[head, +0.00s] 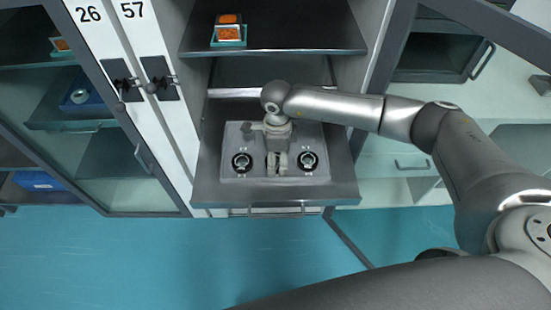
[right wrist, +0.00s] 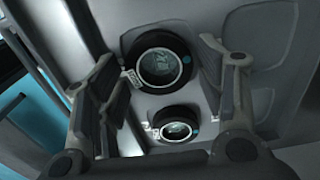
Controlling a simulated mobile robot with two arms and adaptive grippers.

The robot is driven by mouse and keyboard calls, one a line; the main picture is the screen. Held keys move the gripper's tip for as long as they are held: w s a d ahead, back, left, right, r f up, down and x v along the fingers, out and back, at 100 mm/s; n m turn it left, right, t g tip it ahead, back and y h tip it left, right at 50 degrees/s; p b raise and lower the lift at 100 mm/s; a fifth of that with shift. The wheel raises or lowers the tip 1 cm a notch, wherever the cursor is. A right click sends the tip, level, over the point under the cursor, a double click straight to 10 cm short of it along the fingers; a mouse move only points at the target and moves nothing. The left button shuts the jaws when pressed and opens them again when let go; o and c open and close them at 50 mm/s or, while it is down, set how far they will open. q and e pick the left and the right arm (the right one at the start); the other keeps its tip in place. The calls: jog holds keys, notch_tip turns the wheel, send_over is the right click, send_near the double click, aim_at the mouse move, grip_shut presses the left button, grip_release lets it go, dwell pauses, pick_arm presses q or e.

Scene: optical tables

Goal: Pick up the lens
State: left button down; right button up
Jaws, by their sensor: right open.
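Two round black-rimmed lenses, a left one (head: 242,161) and a right one (head: 308,160), sit in a grey holder block (head: 228,140) on a pulled-out metal shelf. My right gripper (head: 277,168) points down over the block, between the two lenses in the head view. In the right wrist view its fingers (right wrist: 158,55) are spread apart with nothing held. Between them show a larger-looking lens (right wrist: 160,67) and a smaller-looking lens (right wrist: 178,130), each beside a small white label. I cannot tell the gripper's height above the block. My left gripper is not in view.
The metal shelf (head: 340,188) sits inside an open cabinet. An upper shelf (head: 290,47) holds a small box with orange contents (head: 229,30). Cabinet doors numbered 26 and 57 (head: 110,40) stand at the left. The teal floor (head: 120,250) in front is clear.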

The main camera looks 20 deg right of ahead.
jog(key=shift+f, duration=0.15)
jog(key=shift+c, duration=0.2)
jog(key=c, duration=0.7)
jog(key=shift+c, duration=0.4)
jog(key=shift+r, duration=0.2)
